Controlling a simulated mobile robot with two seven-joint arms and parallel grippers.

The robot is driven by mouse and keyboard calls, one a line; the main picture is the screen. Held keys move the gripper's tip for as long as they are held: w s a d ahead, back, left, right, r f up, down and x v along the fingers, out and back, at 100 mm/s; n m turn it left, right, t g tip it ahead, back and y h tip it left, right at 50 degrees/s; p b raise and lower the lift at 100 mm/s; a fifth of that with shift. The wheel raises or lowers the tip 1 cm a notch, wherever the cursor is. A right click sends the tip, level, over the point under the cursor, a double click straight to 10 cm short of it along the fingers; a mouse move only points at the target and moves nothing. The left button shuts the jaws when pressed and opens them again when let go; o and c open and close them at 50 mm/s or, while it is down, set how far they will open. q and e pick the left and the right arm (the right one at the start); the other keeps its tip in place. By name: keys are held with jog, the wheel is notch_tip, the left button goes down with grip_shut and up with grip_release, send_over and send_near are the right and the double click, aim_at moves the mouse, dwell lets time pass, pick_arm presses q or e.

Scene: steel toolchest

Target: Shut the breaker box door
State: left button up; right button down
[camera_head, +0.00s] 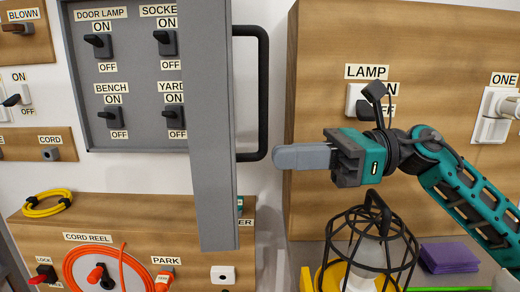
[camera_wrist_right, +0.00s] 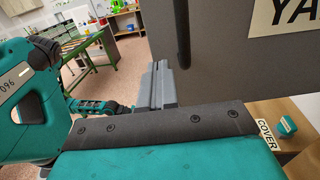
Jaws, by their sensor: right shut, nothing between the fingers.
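The breaker box (camera_head: 130,70) is a grey box on the wall with several black switches. Its door (camera_head: 212,130) stands open, seen nearly edge-on at the box's right side. A black bar handle (camera_head: 262,90) sticks out on the door's right side. My right gripper (camera_head: 278,156) is shut and empty, pointing left, just right of the handle's lower end; whether it touches is not clear. Its grey fingers also show in the right wrist view (camera_wrist_right: 160,85), beside a grey panel (camera_wrist_right: 240,60) with a "YA" label. My left gripper is out of view.
A caged lamp (camera_head: 370,250) stands below my right gripper. A wooden panel with a lamp switch (camera_head: 355,98) is behind my right arm. Below the box is a wooden board (camera_head: 140,215) with an orange cord reel (camera_head: 105,272). White wall shows behind the handle.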

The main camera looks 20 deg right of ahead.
aim_at(258, 158)
jog(key=shift+w+a+p, duration=0.15)
jog(key=shift+w+a, duration=0.1)
jog(key=shift+a, duration=0.95)
jog(key=shift+w+a+p, duration=0.15)
jog(key=shift+w+a, duration=0.05)
jog(key=shift+a, duration=0.95)
